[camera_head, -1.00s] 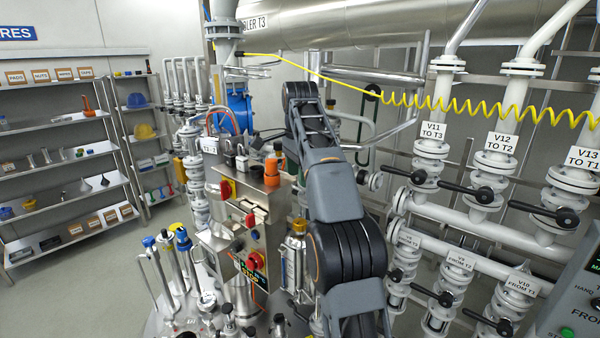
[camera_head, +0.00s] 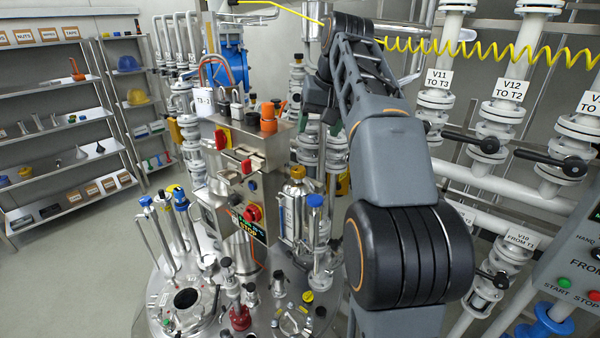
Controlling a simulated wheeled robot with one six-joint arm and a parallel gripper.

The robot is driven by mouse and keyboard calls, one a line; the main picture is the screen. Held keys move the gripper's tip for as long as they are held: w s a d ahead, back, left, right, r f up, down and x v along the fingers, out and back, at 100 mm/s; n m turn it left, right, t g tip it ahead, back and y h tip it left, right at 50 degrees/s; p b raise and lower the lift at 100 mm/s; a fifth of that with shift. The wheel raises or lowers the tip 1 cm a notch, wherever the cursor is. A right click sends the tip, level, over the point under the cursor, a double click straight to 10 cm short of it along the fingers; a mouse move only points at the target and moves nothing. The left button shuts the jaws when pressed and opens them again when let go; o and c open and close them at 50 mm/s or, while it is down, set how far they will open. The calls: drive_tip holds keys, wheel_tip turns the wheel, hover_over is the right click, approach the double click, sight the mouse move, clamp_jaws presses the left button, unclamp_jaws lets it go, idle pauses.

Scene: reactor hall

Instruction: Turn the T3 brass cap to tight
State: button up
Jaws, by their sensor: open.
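A brass-coloured cap (camera_head: 298,171) sits on top of an upright steel cylinder (camera_head: 294,208) on the round steel vessel lid, right of the control box. I cannot read a T3 mark on it. My gripper (camera_head: 321,108) is a small dark shape at the end of my arm, above and a little right of the cap and clear of it. It is open and seems empty; my own arm partly covers it.
The control box (camera_head: 250,190) with red switches, padlocks and an orange item on top stands left of the cap. A blue-topped post (camera_head: 315,215) stands close to its right. Valves with black levers (camera_head: 470,143) line the right. A yellow coiled hose (camera_head: 480,48) crosses above.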

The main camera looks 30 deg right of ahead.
sight(299, 168)
drive_tip(key=w+f+n, duration=0.2)
drive_tip(key=f, duration=0.2)
drive_tip(key=w+a+f+n, duration=0.1)
drive_tip(key=w+f+n, duration=0.1)
drive_tip(key=f, duration=0.3)
drive_tip(key=w+f+n, duration=0.2)
drive_tip(key=f, duration=0.2)
drive_tip(key=shift+w+a+f+n, duration=0.25)
drive_tip(key=shift+w+n, duration=0.05)
